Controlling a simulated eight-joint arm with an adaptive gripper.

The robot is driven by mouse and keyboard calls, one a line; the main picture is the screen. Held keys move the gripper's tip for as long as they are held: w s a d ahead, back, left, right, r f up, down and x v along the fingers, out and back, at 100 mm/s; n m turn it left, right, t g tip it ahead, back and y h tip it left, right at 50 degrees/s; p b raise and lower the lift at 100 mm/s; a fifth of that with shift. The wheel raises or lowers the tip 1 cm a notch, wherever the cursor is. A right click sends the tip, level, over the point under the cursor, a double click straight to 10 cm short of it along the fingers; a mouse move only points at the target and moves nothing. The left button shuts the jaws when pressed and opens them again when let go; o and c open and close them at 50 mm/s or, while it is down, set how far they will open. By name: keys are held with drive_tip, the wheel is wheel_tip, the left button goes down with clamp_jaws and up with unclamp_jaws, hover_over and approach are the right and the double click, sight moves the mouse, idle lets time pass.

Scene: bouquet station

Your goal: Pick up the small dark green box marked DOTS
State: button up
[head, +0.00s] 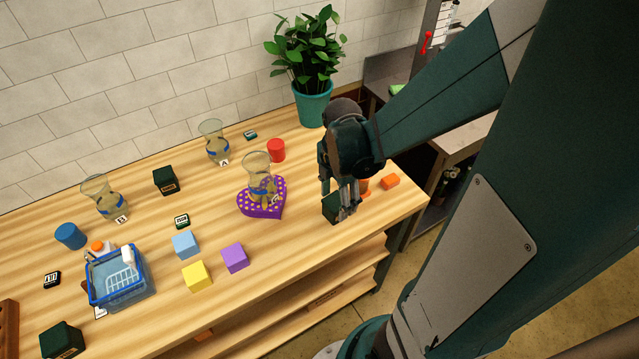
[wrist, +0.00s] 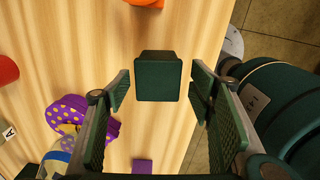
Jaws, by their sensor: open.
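A small dark green box (head: 331,208) stands near the front right of the table, directly below my gripper (head: 346,195). In the wrist view the box (wrist: 159,80) lies between my two open fingers, with a gap on both sides. The box looks upright; I cannot read a mark on it. Two more dark green boxes are on the table: one at the back left (head: 166,180) and one at the front left corner (head: 62,339). Their labels are too small to read, so I cannot tell which says DOTS.
Purple (head: 234,258), yellow (head: 196,276) and blue cubes (head: 186,244) and a blue basket (head: 118,285) are farther left.

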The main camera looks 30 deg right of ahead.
sight(336, 201)
drive_tip(key=shift+f, duration=0.2)
idle(0.3)
drive_tip(key=shift+w+f+b, duration=0.15)
drive_tip(key=shift+f+b, duration=0.3)
drive_tip(key=shift+f, duration=2)
drive_tip(key=c, duration=1.1)
drive_tip(key=shift+o, duration=0.2)
drive_tip(key=shift+r, duration=0.2)
drive_tip(key=shift+r+p, duration=0.85)
drive_tip(key=shift+r, duration=3.95)
